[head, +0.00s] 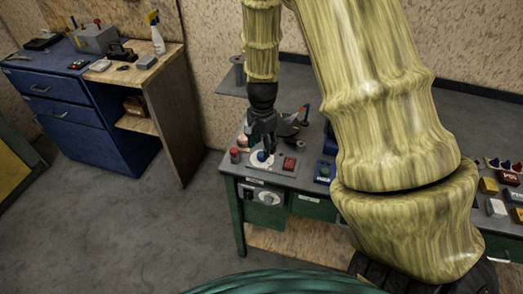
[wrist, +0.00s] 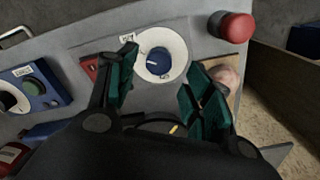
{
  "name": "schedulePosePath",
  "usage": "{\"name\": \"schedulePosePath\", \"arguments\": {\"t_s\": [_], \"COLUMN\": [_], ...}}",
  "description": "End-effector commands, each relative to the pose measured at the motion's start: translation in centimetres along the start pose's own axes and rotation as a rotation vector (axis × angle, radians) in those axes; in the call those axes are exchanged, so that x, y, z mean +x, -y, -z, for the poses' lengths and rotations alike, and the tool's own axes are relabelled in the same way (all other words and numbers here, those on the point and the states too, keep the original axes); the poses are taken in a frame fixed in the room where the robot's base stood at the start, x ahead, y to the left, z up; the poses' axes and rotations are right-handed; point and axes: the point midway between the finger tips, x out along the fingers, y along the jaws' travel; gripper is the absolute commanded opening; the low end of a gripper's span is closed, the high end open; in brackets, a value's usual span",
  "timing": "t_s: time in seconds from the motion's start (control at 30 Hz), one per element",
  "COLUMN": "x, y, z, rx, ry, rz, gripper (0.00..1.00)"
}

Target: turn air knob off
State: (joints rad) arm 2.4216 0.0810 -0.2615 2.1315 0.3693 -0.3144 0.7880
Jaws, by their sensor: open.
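A blue round knob with a white pointer line (wrist: 158,61) sits on a white dial on the grey bench top in the wrist view. The knob also shows in the head view (head: 262,156), right under my gripper (head: 262,145). In the wrist view my gripper (wrist: 162,76) is open, its two green-padded fingers spread to the left and right of the dial. The knob shows in the gap between them, with no clear contact. I cannot tell the height of the fingertips above it.
A red push button (wrist: 236,27) stands beside the dial, also in the head view (head: 235,155). A red switch box (head: 289,163) and a blue box with a green button (head: 325,171) sit on the other side. A blue drawer cabinet (head: 85,110) stands left, with open floor between.

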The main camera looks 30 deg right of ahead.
Motion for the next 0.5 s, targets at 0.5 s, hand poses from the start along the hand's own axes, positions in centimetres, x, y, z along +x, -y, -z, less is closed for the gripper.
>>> {"name": "schedulePosePath", "arguments": {"t_s": [0.5], "x": [3.8], "y": [0.1], "z": [-0.1], "rx": [-0.003], "ry": [0.0], "rz": [0.001], "gripper": [0.51]}}
